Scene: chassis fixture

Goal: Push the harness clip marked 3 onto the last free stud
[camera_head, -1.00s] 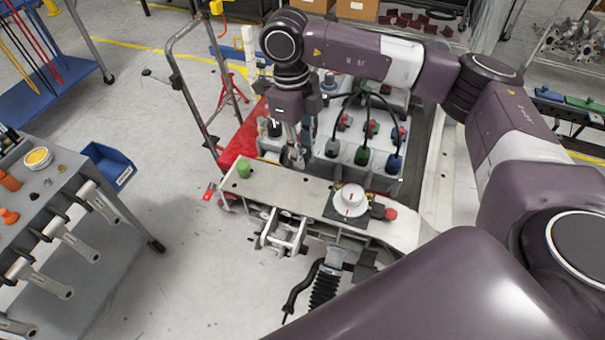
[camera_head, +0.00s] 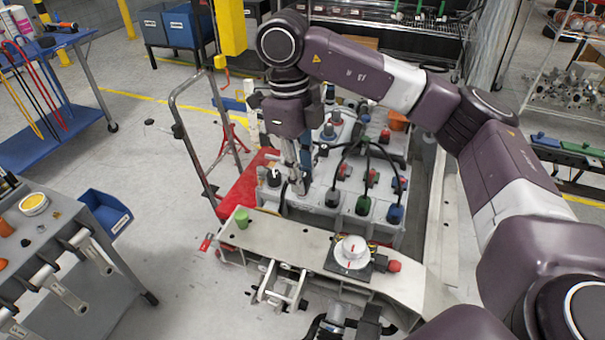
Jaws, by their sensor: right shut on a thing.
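My right gripper (camera_head: 299,188) points down at the near left part of the pale connector block (camera_head: 318,207). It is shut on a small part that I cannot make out. No number 3 can be read on any part. To its right, a front row holds a grey connector (camera_head: 333,197), a green connector (camera_head: 363,205) and a blue connector (camera_head: 394,214). Black cables (camera_head: 377,150) arch over the block. I cannot pick out the free stud; the gripper covers part of the block's left side. My left gripper is out of view.
A beige chassis beam (camera_head: 290,240) crosses in front, carrying a green cylinder (camera_head: 242,218) and a white round part (camera_head: 352,251). A red-decked cart (camera_head: 243,193) with a tall tube handle stands left.

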